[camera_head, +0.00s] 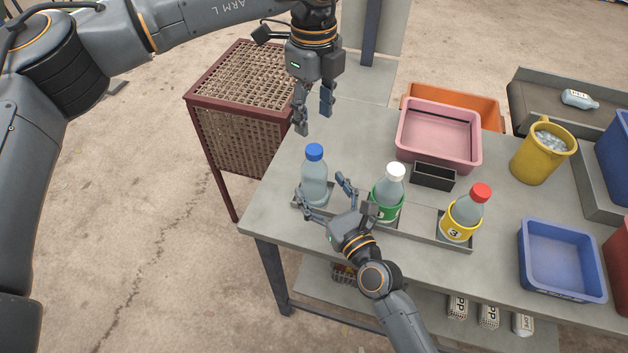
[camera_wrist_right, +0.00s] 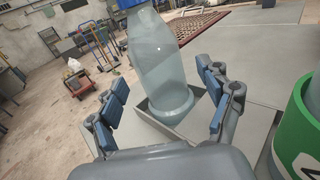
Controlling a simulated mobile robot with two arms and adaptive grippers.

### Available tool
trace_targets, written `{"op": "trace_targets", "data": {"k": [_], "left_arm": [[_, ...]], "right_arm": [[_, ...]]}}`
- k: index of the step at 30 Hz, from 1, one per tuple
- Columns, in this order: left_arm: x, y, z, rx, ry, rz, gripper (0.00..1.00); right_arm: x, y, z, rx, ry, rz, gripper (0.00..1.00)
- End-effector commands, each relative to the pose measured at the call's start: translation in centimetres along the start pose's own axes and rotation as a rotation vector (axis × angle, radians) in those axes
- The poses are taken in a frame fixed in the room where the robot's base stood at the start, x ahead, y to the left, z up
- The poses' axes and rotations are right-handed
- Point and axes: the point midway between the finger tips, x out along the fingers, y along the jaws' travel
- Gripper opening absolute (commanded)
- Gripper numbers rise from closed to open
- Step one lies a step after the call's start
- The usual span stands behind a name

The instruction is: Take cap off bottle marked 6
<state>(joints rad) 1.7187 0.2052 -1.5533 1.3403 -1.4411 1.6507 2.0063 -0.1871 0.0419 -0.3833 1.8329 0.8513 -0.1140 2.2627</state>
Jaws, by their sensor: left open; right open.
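A clear bottle with a blue cap (camera_head: 315,152) stands upright in the left end of a grey tray; I see no number on it. A bottle with a white cap and green band (camera_head: 387,200) stands in the middle, and one with a red cap and yellow band marked 3 (camera_head: 459,220) at the right. No 6 is readable. My left gripper (camera_head: 314,121) is open and empty above the blue cap, fingers pointing down. My right gripper (camera_head: 320,186) is open, its fingers either side of the blue-capped bottle. The right wrist view shows this bottle (camera_wrist_right: 157,62) between the fingers, with gaps.
A pink bin (camera_head: 437,160), an orange bin (camera_head: 478,104) and a small black box (camera_head: 433,178) lie behind the bottles. A yellow jug (camera_head: 536,160) and a blue bin (camera_head: 560,262) stand at the right. A brown mesh cage (camera_head: 235,125) stands left of the table.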

Motion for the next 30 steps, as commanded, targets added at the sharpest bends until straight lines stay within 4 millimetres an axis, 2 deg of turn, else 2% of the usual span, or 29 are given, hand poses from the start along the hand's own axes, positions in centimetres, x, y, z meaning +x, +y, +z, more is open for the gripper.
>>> {"op": "trace_targets", "data": {"k": [3,7,19,30], "left_arm": [[0.0,0.0,0.0,0.001,0.001,0.0,0.5],[0.0,0.0,0.0,0.001,0.001,0.0,0.5],[0.0,0.0,0.0,0.001,0.001,0.0,0.5],[0.0,0.0,0.0,0.001,0.001,0.0,0.5]], "right_arm": [[1.9,0.0,0.1,0.0,-0.001,0.0,0.79],[3.0,0.0,0.0,-0.001,0.0,0.001,0.79],[3.6,0.1,0.0,0.0,0.001,0.001,0.77],[3.6,0.0,0.0,-0.001,0.001,0.001,0.02]]}}
